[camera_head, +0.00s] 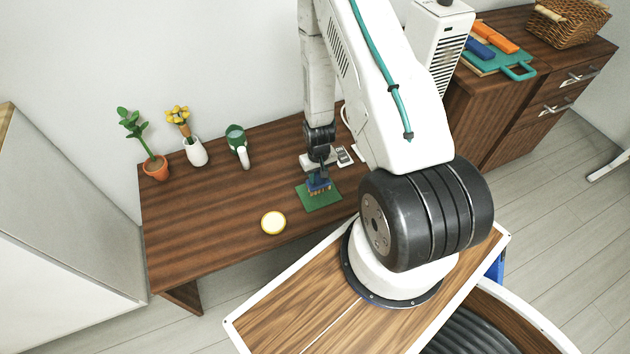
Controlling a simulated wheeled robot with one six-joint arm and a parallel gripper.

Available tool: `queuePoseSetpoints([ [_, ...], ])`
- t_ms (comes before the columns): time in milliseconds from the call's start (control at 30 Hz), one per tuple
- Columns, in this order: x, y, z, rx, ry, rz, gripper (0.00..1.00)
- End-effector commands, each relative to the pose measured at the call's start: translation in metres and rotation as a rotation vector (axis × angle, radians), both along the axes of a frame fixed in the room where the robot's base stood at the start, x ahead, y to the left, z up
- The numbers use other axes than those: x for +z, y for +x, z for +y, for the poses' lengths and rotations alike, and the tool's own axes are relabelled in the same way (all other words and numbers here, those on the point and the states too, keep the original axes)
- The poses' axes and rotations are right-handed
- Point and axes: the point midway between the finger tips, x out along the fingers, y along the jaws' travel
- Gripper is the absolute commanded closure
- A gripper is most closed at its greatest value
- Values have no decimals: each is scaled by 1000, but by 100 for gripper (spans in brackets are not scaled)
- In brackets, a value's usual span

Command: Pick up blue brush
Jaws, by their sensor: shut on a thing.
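The blue brush (319,187) is small in the head view, with a blue body and tan bristles at its lower edge. It is at a green mat (309,202) on the wooden table. My gripper (319,174) is directly above the brush, pointing down, and is shut on it. My arm comes down from above. I cannot tell whether the bristles touch the mat or hang just over it.
The table's left front is clear.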

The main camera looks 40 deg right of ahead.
Motion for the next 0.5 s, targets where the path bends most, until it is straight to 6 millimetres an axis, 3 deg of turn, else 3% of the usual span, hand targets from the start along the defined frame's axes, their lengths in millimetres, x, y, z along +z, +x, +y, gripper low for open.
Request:
queuePoseSetpoints([
  [500, 13, -119, 31, -2, 2, 4, 94],
])
